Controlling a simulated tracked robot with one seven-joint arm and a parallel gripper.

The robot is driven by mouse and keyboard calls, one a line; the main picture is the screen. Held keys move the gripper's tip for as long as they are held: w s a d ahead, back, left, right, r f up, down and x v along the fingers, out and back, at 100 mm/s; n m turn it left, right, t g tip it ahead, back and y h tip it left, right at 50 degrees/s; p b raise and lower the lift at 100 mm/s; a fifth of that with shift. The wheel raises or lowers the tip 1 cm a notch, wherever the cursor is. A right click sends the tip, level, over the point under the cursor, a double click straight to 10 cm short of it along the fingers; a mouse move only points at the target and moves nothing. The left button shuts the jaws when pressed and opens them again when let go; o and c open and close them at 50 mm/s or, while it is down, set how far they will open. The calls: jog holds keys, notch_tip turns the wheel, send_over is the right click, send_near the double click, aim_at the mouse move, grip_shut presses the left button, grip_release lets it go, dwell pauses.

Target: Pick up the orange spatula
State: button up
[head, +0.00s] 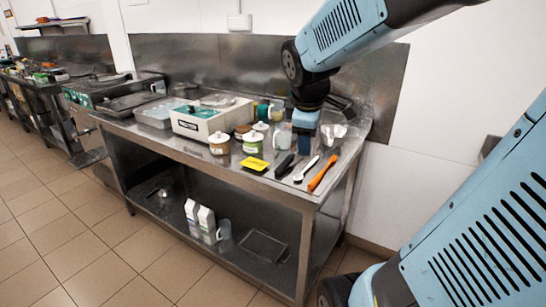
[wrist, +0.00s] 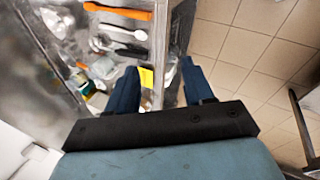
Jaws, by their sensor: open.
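The orange spatula (head: 323,173) lies on the steel table near its right front edge in the head view. In the wrist view the orange spatula (wrist: 117,11) is at the top left, beyond my fingers. My gripper (wrist: 160,78) is open, with two blue fingers apart and nothing held between them. In the head view my gripper (head: 305,135) is above the table, behind and left of the spatula, and does not touch it. Its fingertips are partly hard to make out there.
A white spoon (head: 306,169) and a black-handled tool (head: 285,165) lie left of the spatula. Cartons (head: 206,220) are on the lower shelf. The tiled floor in front is clear.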

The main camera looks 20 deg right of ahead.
jog(key=w+d+f+n+g+h, duration=0.1)
jog(key=w+d+f+n, duration=0.35)
jog(key=w+n, duration=0.2)
jog(key=n, duration=0.8)
send_near(318, 175)
jog(key=f, duration=0.1)
jog(key=w+d+f, duration=0.1)
jog(key=f, duration=0.1)
jog(key=shift+w+d+n+g, duration=0.1)
jog(key=shift+d+n+g, duration=0.1)
jog(key=shift+n+g, duration=0.1)
jog(key=x, duration=0.4)
jog(key=shift+a+f, duration=0.15)
jog(key=shift+a, duration=0.2)
jog(key=shift+w+d+f, duration=0.15)
jog(key=shift+d+f, duration=0.05)
jog(key=shift+f, duration=0.25)
grip_shut()
